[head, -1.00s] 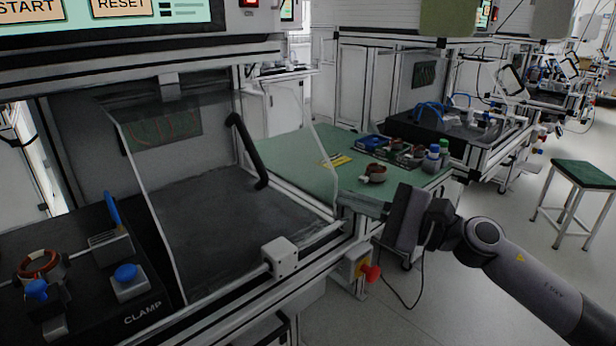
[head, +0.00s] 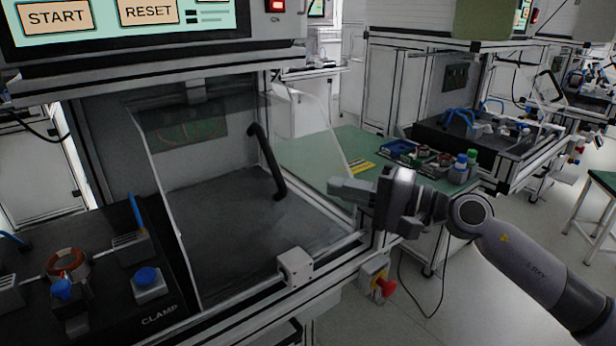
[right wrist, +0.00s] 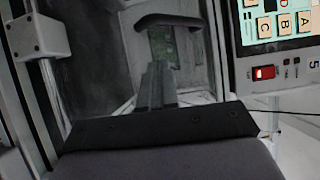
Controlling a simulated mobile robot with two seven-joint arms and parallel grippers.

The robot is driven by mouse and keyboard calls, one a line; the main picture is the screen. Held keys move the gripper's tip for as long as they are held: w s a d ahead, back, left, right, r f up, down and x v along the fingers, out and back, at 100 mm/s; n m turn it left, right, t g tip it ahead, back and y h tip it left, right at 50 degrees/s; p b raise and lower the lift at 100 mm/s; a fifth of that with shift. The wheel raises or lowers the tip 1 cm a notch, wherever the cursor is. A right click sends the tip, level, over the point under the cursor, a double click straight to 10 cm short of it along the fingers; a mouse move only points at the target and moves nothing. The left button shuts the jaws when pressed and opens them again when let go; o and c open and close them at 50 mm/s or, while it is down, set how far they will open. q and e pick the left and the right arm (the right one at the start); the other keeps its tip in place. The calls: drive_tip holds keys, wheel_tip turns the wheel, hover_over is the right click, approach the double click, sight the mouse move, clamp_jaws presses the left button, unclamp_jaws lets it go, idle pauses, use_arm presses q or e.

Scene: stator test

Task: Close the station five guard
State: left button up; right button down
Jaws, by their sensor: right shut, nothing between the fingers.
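The station five guard is a clear panel (head: 215,165) with pale edges at the left and right of the dark work bay. A black bar handle (head: 266,160) stands slanted at its right part; it also shows in the right wrist view (right wrist: 170,20). I cannot tell how far the guard is open. My right gripper (head: 334,189) is shut and empty, its fingers pointing left toward the handle, with a gap between them. In the right wrist view its fingers (right wrist: 156,85) lie below the handle in the picture. My left gripper is out of view.
A white block (head: 295,266) sits on the front rail, and a red knob (head: 386,287) is below my right gripper. A clamp fixture (head: 150,282) stands at left. A green bench (head: 320,150) with small parts lies behind my gripper. A screen (head: 125,20) hangs above.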

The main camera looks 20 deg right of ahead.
sight(306, 191)
drive_tip(key=a+p, duration=0.1)
drive_tip(key=a, duration=0.2)
drive_tip(key=w+a+p, duration=0.1)
drive_tip(key=a+p, duration=0.1)
drive_tip(key=a, duration=0.1)
drive_tip(key=shift+w, duration=0.2)
drive_tip(key=shift+d, duration=0.1)
